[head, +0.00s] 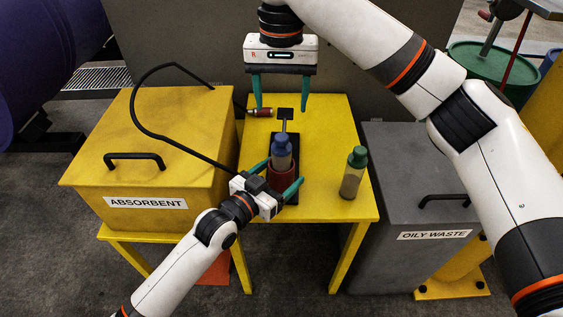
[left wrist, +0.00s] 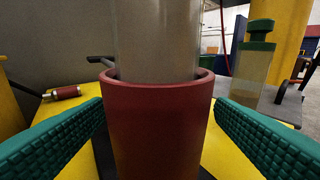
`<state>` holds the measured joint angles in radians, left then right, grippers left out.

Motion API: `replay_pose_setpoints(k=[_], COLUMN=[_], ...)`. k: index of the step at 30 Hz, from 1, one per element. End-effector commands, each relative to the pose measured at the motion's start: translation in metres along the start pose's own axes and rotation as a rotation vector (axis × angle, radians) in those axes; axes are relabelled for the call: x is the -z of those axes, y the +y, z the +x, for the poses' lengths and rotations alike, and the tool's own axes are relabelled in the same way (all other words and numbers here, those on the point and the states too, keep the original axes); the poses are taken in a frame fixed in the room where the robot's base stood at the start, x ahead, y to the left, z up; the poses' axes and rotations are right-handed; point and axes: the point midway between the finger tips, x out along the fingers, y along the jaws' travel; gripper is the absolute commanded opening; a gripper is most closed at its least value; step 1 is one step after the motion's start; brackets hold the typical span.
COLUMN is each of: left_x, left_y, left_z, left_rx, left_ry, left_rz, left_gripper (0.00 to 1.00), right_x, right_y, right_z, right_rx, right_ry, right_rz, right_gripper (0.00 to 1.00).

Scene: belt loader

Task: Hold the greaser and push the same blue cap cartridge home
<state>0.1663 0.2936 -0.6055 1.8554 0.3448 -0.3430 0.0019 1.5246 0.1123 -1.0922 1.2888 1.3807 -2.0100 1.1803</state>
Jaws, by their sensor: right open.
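The greaser is a dark red open cup (head: 281,181), standing upright on the yellow table. The blue cap cartridge (head: 282,153) stands upright in its mouth, with the cap and part of the barrel above the rim. In the left wrist view the clear grey barrel (left wrist: 158,40) goes down inside the red cup (left wrist: 160,125); its lower end is hidden. My right gripper (head: 281,107) is open and empty, pointing down behind and above the cartridge.
A green cap cartridge (head: 352,172) stands on the table (head: 330,125) to the right. A grey oily waste bin (head: 405,180) stands at the right.

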Motion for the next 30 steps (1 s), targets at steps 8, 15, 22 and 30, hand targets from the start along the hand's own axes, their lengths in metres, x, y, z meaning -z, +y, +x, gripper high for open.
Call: replay_pose_setpoints(k=[8, 15, 22, 30], left_x=[0.0, 0.002, 0.002, 0.001], left_y=[0.0, 0.0, 0.0, 0.0], left_z=[-0.001, -0.028, -0.078, -0.115], left_rx=[0.0, 0.0, -0.001, 0.0], left_ry=[0.0, 0.003, 0.003, 0.001], left_rz=[0.001, 0.001, 0.001, 0.001], left_gripper=[0.8, 0.8, 0.8, 0.8], right_x=[0.0, 0.0, 0.0, 0.0], right_y=[0.0, 0.0, 0.0, 0.0], right_z=[0.0, 0.0, 0.0, 0.0], right_rx=[0.0, 0.0, 0.0, 0.0], right_ry=[0.0, 0.0, 0.0, 0.0], right_rz=[0.0, 0.0, 0.0, 0.0], right_gripper=[0.64, 0.64, 0.64, 0.64])
